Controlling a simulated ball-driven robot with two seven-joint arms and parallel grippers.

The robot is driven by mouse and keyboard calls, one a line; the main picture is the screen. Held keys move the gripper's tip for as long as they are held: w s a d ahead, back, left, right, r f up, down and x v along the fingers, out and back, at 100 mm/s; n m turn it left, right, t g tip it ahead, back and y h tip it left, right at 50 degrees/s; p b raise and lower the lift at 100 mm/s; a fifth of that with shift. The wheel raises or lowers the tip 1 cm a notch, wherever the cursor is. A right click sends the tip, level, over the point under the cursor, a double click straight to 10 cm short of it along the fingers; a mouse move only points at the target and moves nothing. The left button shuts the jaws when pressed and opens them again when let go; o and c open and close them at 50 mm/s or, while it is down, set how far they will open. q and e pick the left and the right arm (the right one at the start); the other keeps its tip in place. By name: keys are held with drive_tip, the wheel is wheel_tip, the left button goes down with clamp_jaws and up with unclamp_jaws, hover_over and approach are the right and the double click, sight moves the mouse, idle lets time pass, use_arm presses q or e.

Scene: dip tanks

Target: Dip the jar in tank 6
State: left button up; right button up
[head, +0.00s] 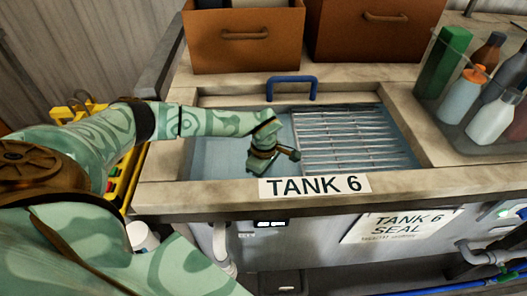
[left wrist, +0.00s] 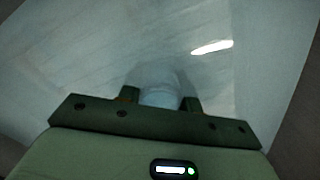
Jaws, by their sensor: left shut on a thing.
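Tank 6 (head: 315,189) is a sunken basin of pale blue liquid, with a slatted metal rack (head: 350,138) over its right part and a "TANK 6" label on its front edge. My left arm reaches in from the left, and my left gripper (head: 262,164) points down into the open left part of the basin, beside the rack. In the left wrist view it is shut on a pale, hazy jar (left wrist: 159,92) between its two dark fingers. The jar is hidden in the head view. I cannot tell how deep it sits in the liquid. My right gripper is not in view.
A blue handle (head: 292,87) stands at the tank's back edge. Two brown bins (head: 243,42) are behind it. A clear tray of bottles (head: 490,120) stands at the right. A yellow case (head: 128,180) lies at the left, near my arm.

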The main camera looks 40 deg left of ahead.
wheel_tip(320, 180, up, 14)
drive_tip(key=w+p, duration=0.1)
drive_tip(key=p, duration=1.2)
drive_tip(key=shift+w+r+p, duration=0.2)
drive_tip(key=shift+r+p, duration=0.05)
drive_tip(key=shift+p, duration=0.15)
idle(1.4)
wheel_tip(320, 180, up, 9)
drive_tip(key=p, duration=0.9)
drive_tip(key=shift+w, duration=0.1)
